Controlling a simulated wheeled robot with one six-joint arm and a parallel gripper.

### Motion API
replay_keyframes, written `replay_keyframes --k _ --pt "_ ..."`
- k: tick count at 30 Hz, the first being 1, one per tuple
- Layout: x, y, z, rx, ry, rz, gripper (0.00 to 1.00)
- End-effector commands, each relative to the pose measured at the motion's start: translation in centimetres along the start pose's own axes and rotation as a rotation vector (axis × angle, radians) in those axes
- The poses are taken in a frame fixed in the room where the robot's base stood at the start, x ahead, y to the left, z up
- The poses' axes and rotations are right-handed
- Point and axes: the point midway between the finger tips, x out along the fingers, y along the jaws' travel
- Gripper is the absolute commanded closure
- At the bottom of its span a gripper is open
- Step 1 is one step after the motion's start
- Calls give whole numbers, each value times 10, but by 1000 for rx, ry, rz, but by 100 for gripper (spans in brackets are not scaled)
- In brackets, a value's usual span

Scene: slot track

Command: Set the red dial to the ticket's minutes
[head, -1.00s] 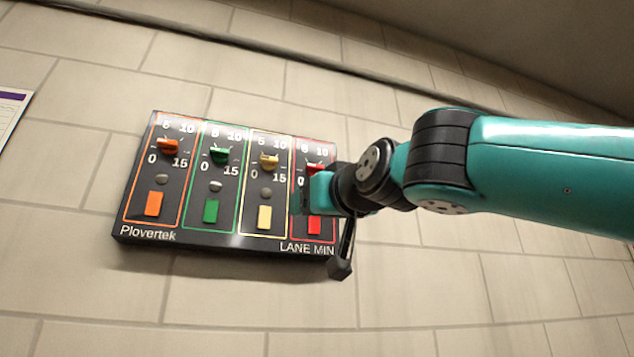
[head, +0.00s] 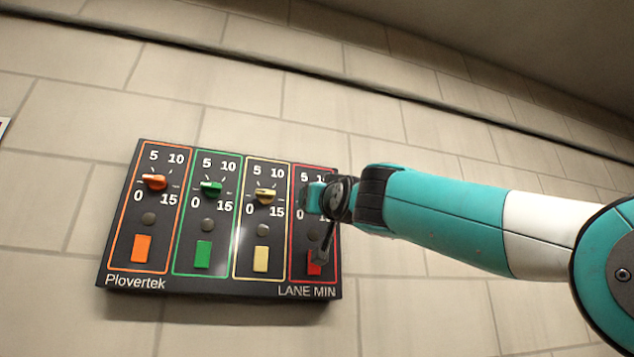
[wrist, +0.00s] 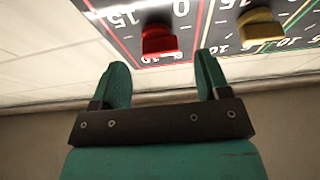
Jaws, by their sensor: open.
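The red dial (wrist: 160,40) shows in the wrist view, where the panel appears upside down. It sits just beyond and between my gripper's fingertips (wrist: 161,60), with a gap on each side. My gripper is open and empty. In the head view my gripper (head: 313,197) is in front of the panel's red right-hand column and hides the red dial there. The red dial's exact setting cannot be read. The dark panel (head: 220,268) is marked "Plovertek" and "LANE MIN". Its visible scale numbers are 0, 5, 10 and 15. No readable ticket is in view.
The yellow dial (head: 264,196), green dial (head: 211,187) and orange dial (head: 154,182) stand left of the red column. Coloured rectangles lie below, including the red one (head: 313,268), partly covered by my arm. A sheet's edge (head: 3,127) shows at far left. Wall right of the panel is bare.

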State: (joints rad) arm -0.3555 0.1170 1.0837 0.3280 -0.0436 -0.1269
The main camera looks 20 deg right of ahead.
Motion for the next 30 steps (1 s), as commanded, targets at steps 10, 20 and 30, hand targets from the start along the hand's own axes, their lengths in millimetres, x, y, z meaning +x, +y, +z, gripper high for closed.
replay_keyframes --k 10,20,30 --pt "29 0 -1 0 1 0 31" --pt "29 0 0 0 0 -1 47" --pt "29 0 0 6 0 2 80"
